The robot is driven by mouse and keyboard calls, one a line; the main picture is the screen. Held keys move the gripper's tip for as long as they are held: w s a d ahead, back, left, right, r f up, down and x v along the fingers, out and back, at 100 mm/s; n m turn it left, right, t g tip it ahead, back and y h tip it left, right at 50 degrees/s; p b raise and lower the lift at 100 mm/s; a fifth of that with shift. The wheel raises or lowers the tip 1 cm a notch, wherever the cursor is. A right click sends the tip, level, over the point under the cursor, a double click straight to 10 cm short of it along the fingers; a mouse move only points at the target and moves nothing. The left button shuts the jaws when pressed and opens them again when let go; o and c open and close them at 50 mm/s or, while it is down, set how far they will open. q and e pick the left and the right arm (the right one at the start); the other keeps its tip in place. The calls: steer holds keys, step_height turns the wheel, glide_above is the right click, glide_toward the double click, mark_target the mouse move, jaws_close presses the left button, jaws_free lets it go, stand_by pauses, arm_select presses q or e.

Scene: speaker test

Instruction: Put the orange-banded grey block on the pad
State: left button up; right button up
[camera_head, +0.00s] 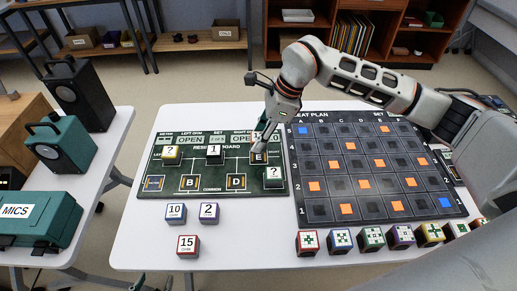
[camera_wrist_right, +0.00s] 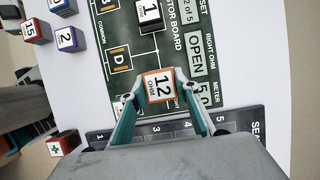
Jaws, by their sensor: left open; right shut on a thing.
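The orange-banded block (camera_wrist_right: 158,87), its white top marked 12 OHM, sits between the fingers of my right gripper (camera_wrist_right: 160,100) in the right wrist view. My right gripper (camera_head: 264,128) is shut on it over the right part of the green resistor board (camera_head: 222,188) in the head view. A pad marked E (camera_head: 258,157) shows just below the gripper there; pads B (camera_head: 190,183) and D (camera_head: 236,182) are in front. I cannot tell whether the block touches the board. My left gripper (camera_head: 152,284) barely shows at the bottom edge, open.
Blocks marked ? (camera_head: 170,153), 1 (camera_head: 214,153) and ? (camera_head: 273,177) stand on the board. Blocks 10 (camera_head: 176,213), 2 (camera_head: 209,212) and 15 (camera_head: 187,245) stand in front. The seat plan board (camera_head: 325,172) lies right, with several coloured blocks before it.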

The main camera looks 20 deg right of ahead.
mark_target(259, 157)
steer(key=shift+f, duration=2.5)
steer(key=shift+f, duration=0.1)
steer(key=o, duration=1.1)
steer(key=shift+d+r, duration=0.1)
steer(key=shift+r, duration=0.25)
steer(key=v, duration=1.1)
steer(key=shift+s+d+r+p, duration=0.1)
steer(key=shift+d+r+p, duration=0.1)
steer(key=shift+p, duration=0.15)
